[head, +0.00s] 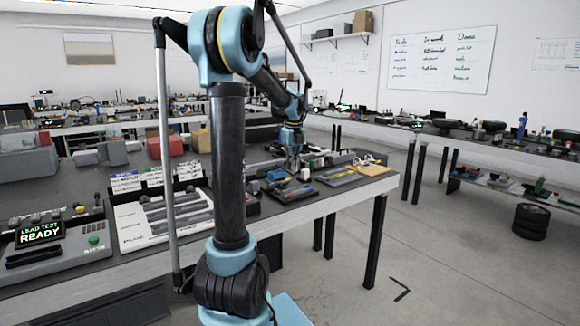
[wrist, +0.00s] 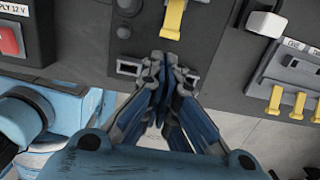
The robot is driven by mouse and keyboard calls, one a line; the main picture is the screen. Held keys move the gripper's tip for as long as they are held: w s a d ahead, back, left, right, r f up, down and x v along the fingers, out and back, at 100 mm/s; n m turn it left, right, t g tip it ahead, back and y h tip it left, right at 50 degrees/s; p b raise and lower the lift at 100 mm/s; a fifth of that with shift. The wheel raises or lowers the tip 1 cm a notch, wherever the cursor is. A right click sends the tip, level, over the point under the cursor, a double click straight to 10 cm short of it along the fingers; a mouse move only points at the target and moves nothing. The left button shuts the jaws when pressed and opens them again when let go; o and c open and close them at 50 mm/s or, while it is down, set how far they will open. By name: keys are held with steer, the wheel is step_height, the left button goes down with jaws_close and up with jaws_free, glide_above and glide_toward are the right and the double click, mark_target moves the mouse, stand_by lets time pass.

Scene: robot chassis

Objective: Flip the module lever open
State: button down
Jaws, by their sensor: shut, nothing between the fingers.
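My gripper (wrist: 160,60) is shut and empty, with its fingertips close together over the dark panel's lower edge in the wrist view. A yellow lever (wrist: 174,20) stands on the dark panel (wrist: 205,55) just above the fingertips, apart from them or nearly so; I cannot tell the exact gap. A separate module at the right carries several small yellow levers (wrist: 276,100). I cannot tell which lever is the module lever. In the head view my gripper (head: 292,163) is low over the modules on the bench, and the levers are too small to make out.
A red switch (wrist: 9,40) and a white block-like part (wrist: 266,22) flank the panel. A "LEAD TEST READY" tester (head: 40,235) stands at left.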

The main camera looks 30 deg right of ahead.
mark_target(285, 181)
steer(key=shift+w+f, duration=0.15)
steer(key=shift+f, duration=1.65)
steer(key=shift+w+f, duration=0.1)
steer(key=shift+f, duration=1.65)
steer(key=shift+d+r, duration=0.1)
steer(key=shift+r, duration=0.05)
steer(key=shift+w+r+g, duration=0.1)
steer(key=shift+g, duration=0.3)
